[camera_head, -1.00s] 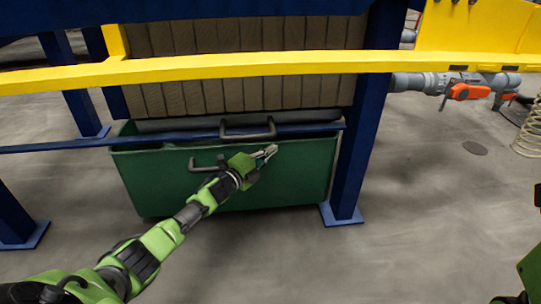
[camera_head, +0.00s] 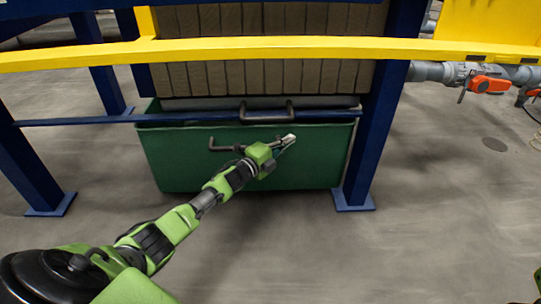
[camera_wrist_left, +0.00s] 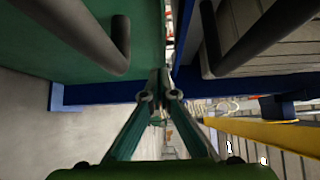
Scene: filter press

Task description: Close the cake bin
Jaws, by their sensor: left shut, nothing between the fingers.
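The green cake bin (camera_head: 170,165) stands under the filter press, between its blue legs. A dark bar handle (camera_head: 228,148) sits on its front face. A second dark handle (camera_head: 266,113) is above, near the blue crossbar and a grey panel (camera_head: 210,103); I cannot tell what it is fixed to. My left gripper (camera_head: 288,139) is shut and empty in front of the bin, just below its rim and right of the lower handle. In the left wrist view the closed fingertips (camera_wrist_left: 158,84) lie between the two handles, apart from both. My right gripper is not in view.
A blue crossbar (camera_head: 80,121) runs along the bin's upper front. A yellow rail (camera_head: 270,48) crosses above it. Blue legs (camera_head: 369,130) flank the bin. A grey pipe with an orange valve handle (camera_head: 490,85) is at right. The floor in front is clear.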

